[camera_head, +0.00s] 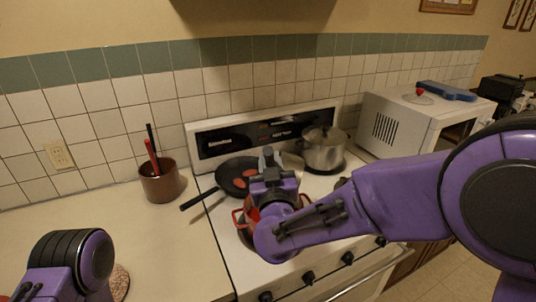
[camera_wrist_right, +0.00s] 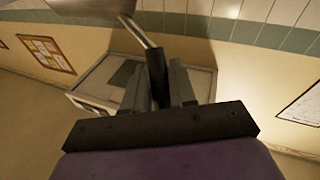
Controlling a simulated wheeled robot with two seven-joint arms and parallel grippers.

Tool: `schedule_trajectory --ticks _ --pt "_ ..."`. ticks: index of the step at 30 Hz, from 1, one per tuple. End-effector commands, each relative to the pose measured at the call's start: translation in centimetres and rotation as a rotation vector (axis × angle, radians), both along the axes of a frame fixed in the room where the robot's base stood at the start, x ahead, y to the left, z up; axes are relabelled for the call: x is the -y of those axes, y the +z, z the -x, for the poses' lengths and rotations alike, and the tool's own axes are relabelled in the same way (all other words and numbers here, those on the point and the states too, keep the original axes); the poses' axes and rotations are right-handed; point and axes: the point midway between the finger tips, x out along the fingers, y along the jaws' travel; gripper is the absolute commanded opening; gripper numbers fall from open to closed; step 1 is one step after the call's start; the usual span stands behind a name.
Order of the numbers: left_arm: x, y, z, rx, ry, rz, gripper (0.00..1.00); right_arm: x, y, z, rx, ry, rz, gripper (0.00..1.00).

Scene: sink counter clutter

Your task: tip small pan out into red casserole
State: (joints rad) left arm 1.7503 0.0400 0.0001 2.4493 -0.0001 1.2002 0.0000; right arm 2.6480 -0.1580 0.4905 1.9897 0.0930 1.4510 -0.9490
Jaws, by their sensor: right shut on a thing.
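My right gripper (camera_head: 268,160) is above the stove, shut on the black handle (camera_wrist_right: 157,78) of the small pan. In the right wrist view, part of the grey metal small pan (camera_wrist_right: 95,4) shows at the top edge, beyond the handle. My right arm hides most of the small pan in the head view, and its contents cannot be seen. The red casserole (camera_head: 240,217) is on the front of the stove beneath my right wrist, mostly hidden. My left arm shows at the lower left, but its gripper is out of view.
A black frying pan (camera_head: 232,178) with red pieces lies on the back left of the stove. A lidded steel pot (camera_head: 325,153) stands at the back right. A brown utensil crock (camera_head: 158,184) and a white microwave (camera_head: 400,122) flank the stove. The left counter (camera_head: 150,240) has free room.

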Motion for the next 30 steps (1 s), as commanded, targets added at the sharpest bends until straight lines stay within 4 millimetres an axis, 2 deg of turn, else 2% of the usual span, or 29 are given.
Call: schedule_trajectory --ticks 5,17,23,30 --pt "0.0 -0.5 0.1 -0.001 0.000 0.000 0.43 1.5 0.6 0.3 0.013 -0.004 -0.085 0.00" --pt "0.0 -2.8 0.1 -0.001 0.000 0.001 0.43 7.0 1.2 0.7 0.048 -0.007 -0.430 0.00" --pt "0.0 -4.5 0.1 -0.001 0.000 0.000 0.43 9.6 0.5 1.0 0.068 -0.007 -0.615 0.00" --pt "0.0 -7.1 0.1 -0.001 0.000 0.000 0.43 12.4 -1.4 1.3 0.092 -0.008 -0.835 0.00"
